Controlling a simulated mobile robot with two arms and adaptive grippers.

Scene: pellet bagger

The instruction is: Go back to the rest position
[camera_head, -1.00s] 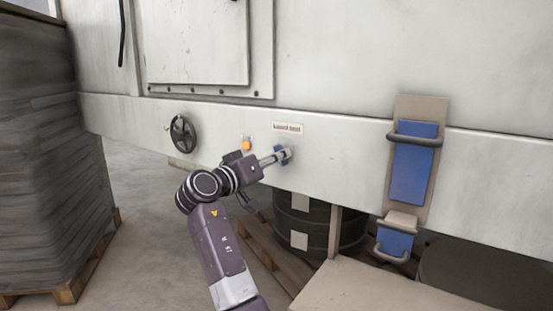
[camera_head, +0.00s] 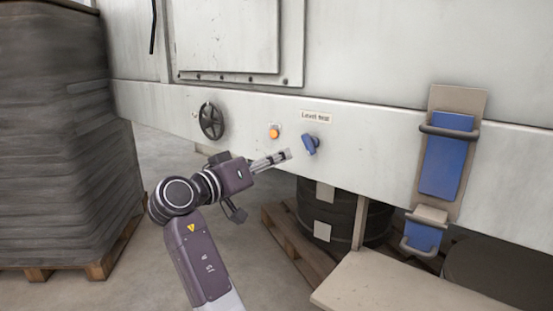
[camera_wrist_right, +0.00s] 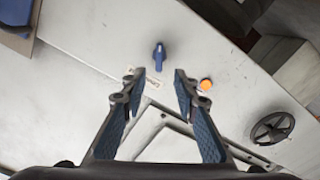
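My right gripper (camera_head: 284,156) is in front of the white machine panel, just left of and below a blue knob (camera_head: 311,144). The knob sits under a label that reads "Level test" (camera_head: 316,117). In the right wrist view, my right gripper (camera_wrist_right: 158,85) has its two blue-padded fingers apart with nothing between them. The blue knob (camera_wrist_right: 159,57) shows beyond the fingertips, clear of both. My left gripper is not in any view.
An orange button (camera_head: 273,132) and a black handwheel (camera_head: 212,121) are on the panel to the left. A blue-padded bracket (camera_head: 451,155) hangs at right. A beige tabletop (camera_head: 390,290) is at lower right. A wrapped pallet stack (camera_head: 60,140) stands at left.

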